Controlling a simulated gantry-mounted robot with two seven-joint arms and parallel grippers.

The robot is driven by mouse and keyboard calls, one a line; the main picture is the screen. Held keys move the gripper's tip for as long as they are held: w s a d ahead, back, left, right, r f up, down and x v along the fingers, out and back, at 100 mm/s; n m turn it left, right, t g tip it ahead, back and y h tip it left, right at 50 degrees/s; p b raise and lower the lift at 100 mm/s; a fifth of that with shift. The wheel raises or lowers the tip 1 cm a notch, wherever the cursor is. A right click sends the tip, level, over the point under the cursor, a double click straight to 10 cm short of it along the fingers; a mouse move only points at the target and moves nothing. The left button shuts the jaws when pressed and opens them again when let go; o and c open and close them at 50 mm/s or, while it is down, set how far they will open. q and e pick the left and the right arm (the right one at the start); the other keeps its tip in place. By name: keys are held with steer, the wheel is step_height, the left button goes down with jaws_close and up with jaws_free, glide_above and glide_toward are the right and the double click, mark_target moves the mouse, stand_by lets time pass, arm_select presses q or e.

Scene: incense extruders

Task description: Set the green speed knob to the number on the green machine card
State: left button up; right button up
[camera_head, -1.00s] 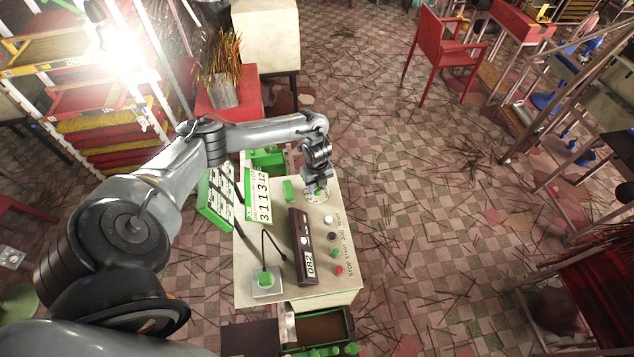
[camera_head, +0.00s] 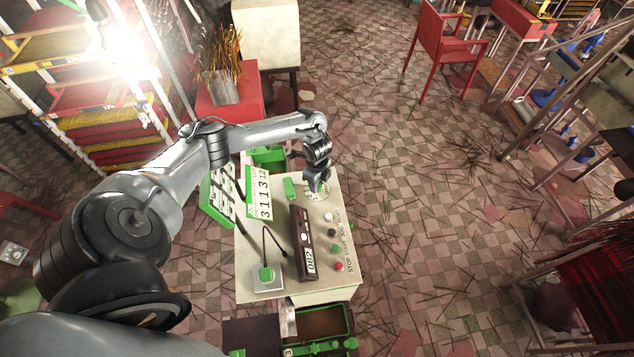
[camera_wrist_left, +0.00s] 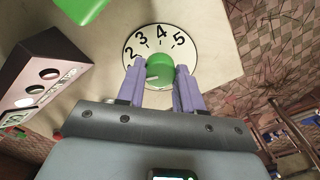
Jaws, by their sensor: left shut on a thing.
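The green knob (camera_wrist_left: 160,68) sits at the middle of a round white dial (camera_wrist_left: 143,45) on the machine's top. The numbers 2, 3, 4 and 5 show on the dial; the rest is hidden by my gripper. A small pale mark shows on the knob's left side; I cannot tell which number it points to. My left gripper (camera_wrist_left: 161,84) is shut on the knob, one finger on each side. In the head view the gripper (camera_head: 317,190) covers most of the dial. A white card with a green edge (camera_head: 259,197) shows large digits. My right gripper is not in view.
A green block (camera_head: 289,188) is beside the gripper. A green-framed board (camera_head: 219,197) stands left of the card.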

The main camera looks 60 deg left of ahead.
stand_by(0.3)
arm_select(q)
steer(key=o, duration=1)
steer(key=shift+o, duration=0.2)
step_height(320, 180, up, 11)
